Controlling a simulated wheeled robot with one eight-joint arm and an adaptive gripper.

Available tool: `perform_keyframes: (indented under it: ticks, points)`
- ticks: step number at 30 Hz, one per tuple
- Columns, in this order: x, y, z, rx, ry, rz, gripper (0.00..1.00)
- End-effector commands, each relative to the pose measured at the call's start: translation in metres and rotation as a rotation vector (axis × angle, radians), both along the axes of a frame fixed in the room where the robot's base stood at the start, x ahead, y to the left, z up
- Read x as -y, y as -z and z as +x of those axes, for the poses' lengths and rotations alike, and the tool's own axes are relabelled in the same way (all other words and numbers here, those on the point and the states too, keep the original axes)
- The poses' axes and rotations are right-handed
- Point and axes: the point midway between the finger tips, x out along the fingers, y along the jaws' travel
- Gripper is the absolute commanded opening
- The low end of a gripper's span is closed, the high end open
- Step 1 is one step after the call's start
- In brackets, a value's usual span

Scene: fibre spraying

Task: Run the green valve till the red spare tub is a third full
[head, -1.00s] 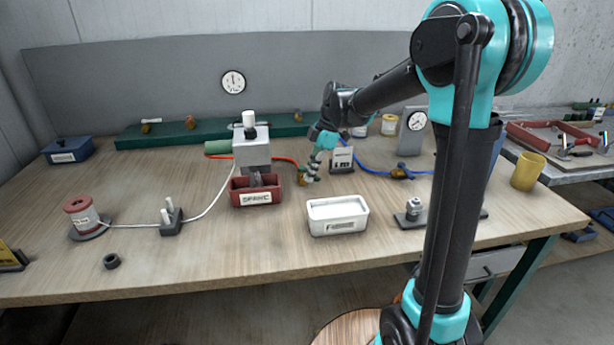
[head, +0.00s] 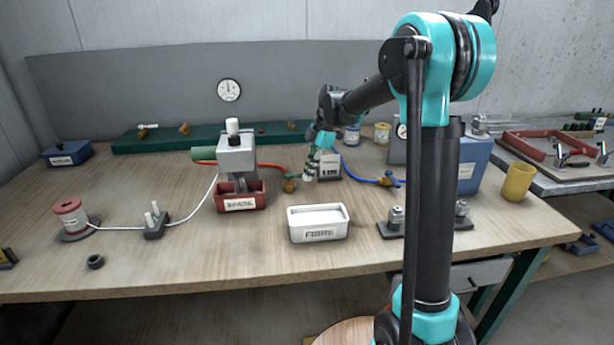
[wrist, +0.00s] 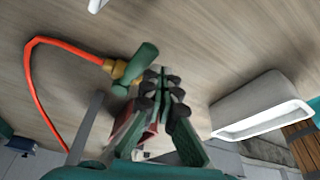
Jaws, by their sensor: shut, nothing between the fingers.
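The green valve (head: 289,186) sits on the orange-red hose, right of the red spare tub. In the wrist view its green handle (wrist: 140,64) and brass body are just beyond my fingertips. My gripper (head: 308,177) is shut and empty, low over the bench beside the valve; it also shows in the wrist view (wrist: 163,80). I cannot tell whether it touches the handle. The red spare tub (head: 240,203), labelled SPARE, stands under a grey spray head (head: 237,155). Something dark shows inside, partly hidden by the head; its level cannot be told.
A white tub (head: 318,232) stands right of the red tub. A spool (head: 70,218) feeds white strand through a guide (head: 155,222). A yellow cup (head: 518,182) stands at the right.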

Motion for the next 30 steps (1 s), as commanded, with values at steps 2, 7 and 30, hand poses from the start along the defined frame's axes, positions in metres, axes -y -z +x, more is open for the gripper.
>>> perform_keyframes:
  ticks: [2,7,30]
  points:
    - [0.001,0.000,0.004,0.000,-0.050,0.000,0.00]
    - [0.002,0.000,0.010,0.001,-0.073,-0.001,0.00]
    - [0.004,0.000,0.018,0.006,-0.067,-0.002,0.00]
